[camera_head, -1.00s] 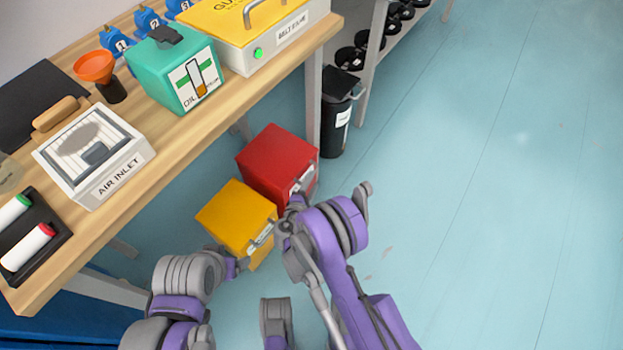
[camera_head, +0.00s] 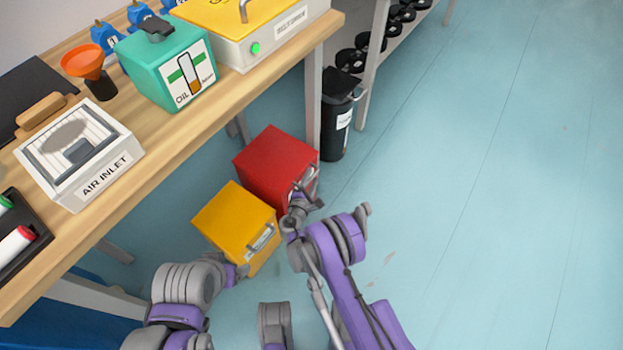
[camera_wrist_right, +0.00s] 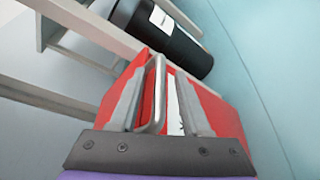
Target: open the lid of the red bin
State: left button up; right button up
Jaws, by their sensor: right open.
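The red bin (camera_head: 275,162) stands on the floor beside the bench, its red lid down. A grey handle (camera_head: 309,179) and a white label are on its front; both show in the right wrist view, where the handle (camera_wrist_right: 159,85) stands out from the red bin (camera_wrist_right: 221,115). My right gripper (camera_head: 305,189) is open at the bin's front. In the wrist view the handle lies between its two fingers, with no clear grip on it. My left gripper (camera_head: 238,273) is low by the yellow bin; its jaws are too small to read.
The yellow bin (camera_head: 233,220) stands right against the red one, on the near left. A black canister (camera_head: 333,125) stands behind the red bin by the bench leg. The wooden bench (camera_head: 150,165) overhangs on the left. The blue floor to the right is clear.

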jog(key=shift+w+d, duration=0.1)
jog(key=shift+w, duration=0.15)
grip_shut()
dwell(1.4)
